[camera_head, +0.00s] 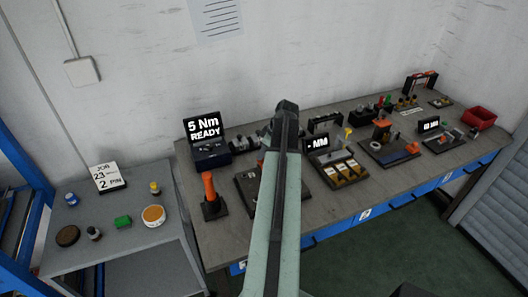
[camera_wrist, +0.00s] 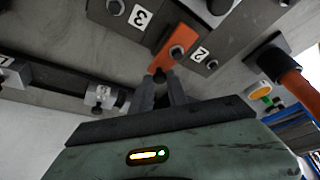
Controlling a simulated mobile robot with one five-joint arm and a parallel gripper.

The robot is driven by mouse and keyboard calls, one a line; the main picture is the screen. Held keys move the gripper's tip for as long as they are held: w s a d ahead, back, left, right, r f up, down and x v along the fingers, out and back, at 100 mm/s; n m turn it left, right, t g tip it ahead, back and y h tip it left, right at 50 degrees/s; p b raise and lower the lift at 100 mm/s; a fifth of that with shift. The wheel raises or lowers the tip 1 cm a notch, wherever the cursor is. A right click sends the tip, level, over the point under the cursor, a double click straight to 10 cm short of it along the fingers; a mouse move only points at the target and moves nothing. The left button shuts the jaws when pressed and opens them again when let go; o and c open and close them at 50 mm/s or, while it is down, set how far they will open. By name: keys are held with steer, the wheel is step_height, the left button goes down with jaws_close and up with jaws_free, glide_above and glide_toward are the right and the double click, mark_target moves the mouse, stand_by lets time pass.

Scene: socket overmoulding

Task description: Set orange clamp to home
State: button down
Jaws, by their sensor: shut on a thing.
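The orange clamp (camera_wrist: 174,46) shows in the wrist view as a short flat bar with a dark bolt on it, lying on a dark fixture plate (camera_wrist: 120,42) between labels 2 and 3. My gripper (camera_wrist: 160,78) is shut on the near end of the clamp, where a dark knob sits between the fingertips. In the head view my arm hides the gripper and most of the fixture.
An orange-handled tool (camera_head: 209,190) stands close left of the fixture; it also shows in the wrist view (camera_wrist: 295,82). Behind is a torque display (camera_head: 205,128) reading 5 Nm READY. A gauge station (camera_head: 335,170) stands right of my arm. A red bin (camera_head: 480,118) is far right.

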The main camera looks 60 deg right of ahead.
mark_target(262, 164)
steer(key=shift+s+a, duration=0.9)
steer(key=shift+s, duration=0.3)
steer(key=c, duration=1.3)
jaws_free()
steer(key=shift+s, duration=0.1)
